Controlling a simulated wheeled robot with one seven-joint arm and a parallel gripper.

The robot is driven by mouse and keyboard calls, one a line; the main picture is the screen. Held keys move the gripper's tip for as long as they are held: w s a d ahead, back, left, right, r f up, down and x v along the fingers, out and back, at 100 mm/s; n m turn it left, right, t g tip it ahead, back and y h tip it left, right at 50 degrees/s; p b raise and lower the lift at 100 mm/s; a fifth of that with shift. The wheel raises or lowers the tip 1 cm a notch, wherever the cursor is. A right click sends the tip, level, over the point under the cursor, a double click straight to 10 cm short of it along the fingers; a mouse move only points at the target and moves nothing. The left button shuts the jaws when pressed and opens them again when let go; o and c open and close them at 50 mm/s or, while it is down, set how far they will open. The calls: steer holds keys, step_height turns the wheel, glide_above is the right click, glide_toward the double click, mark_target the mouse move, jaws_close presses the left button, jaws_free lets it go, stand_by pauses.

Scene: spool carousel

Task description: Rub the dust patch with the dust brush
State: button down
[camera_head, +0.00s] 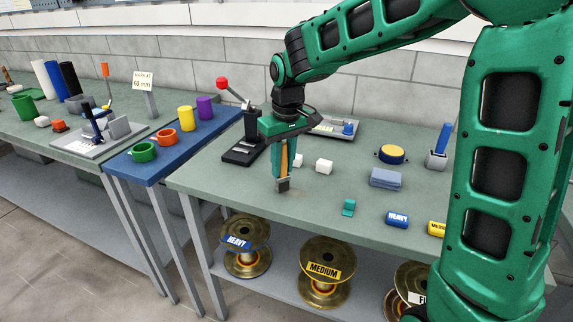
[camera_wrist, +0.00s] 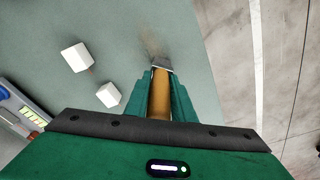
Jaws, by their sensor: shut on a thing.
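My gripper (camera_head: 282,160) is shut on the dust brush (camera_head: 284,163), which has an orange-brown handle and points down with its head low at the table top. In the wrist view the brush handle (camera_wrist: 160,92) lies between my green fingers (camera_wrist: 160,100), with its pale metal band and dark head at the far end. The dust patch (camera_wrist: 152,44) is a faint brownish smudge on the grey-green table, right by the brush head. In the head view it shows only faintly near the head. Whether the bristles touch the table I cannot tell.
Two white cubes (camera_head: 324,166) (camera_wrist: 77,57) stand close to the brush. A lever press with a red knob (camera_head: 222,83) stands behind left. A blue-grey block (camera_head: 385,178), a teal piece (camera_head: 348,207) and labelled weights (camera_head: 397,219) lie to the right. The table's front edge is near.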

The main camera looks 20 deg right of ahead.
steer(key=shift+w+a, duration=0.45)
steer(key=shift+a, duration=0.2)
steer(key=shift+w+a+r, duration=0.15)
steer(key=shift+w+r, duration=0.05)
steer(key=shift+w, duration=0.05)
step_height(320, 180, up, 8)
steer(key=shift+f, duration=0.2)
steer(key=shift+s, duration=0.15)
